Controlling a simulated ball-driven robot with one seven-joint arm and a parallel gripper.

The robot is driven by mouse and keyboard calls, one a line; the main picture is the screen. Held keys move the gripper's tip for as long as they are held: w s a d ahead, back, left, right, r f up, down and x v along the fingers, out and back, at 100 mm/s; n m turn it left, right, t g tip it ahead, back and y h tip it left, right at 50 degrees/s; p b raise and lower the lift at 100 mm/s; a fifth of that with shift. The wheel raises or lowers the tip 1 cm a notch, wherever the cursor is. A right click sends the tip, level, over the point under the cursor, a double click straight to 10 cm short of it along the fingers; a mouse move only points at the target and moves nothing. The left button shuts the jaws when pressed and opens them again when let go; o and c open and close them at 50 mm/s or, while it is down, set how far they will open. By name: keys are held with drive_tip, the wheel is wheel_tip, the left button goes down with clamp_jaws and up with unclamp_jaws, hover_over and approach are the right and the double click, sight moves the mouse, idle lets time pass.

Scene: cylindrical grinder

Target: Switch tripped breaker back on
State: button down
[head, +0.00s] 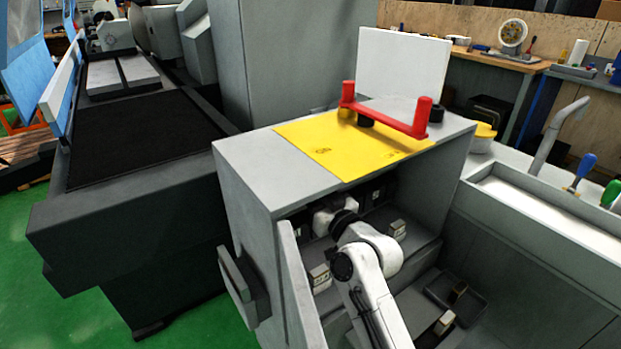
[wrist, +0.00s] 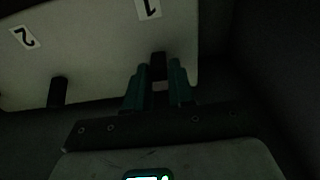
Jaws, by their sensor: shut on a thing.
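An open grey electrical cabinet (head: 245,170) stands in the middle of the head view, and my arm reaches into its dark inside. In the wrist view a pale panel (wrist: 90,45) carries upside-down labels 1 and 2. A black breaker lever (wrist: 158,66) sits by label 1, between the two fingers of my gripper (wrist: 158,80), which is shut on it. A second black lever (wrist: 58,92) stands by label 2, apart from my gripper. The fingertips are hidden in the head view. The inside is dim, so I cannot tell which lever is on or off.
The cabinet door (head: 299,290) hangs open at the left of my arm. A yellow sheet (head: 330,150) and a red handle-shaped bracket (head: 385,112) lie on the cabinet top. Several small blocks and a dark tray (head: 455,295) are inside. Green floor shows at the left.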

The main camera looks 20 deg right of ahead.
drive_tip(key=r+g+p, duration=0.1)
drive_tip(key=g+p, duration=0.1)
drive_tip(key=p, duration=0.4)
drive_tip(key=shift+w+r+h, duration=0.1)
drive_tip(key=shift+r+h, duration=0.2)
drive_tip(key=shift+r, duration=0.05)
drive_tip(key=shift+f, duration=0.1)
drive_tip(key=c, duration=1)
unclamp_jaws()
drive_tip(key=shift+f, duration=0.1)
drive_tip(key=shift+c, duration=0.2)
drive_tip(key=v, duration=1)
drive_tip(key=shift+s, duration=0.4)
drive_tip(key=shift+d, duration=0.1)
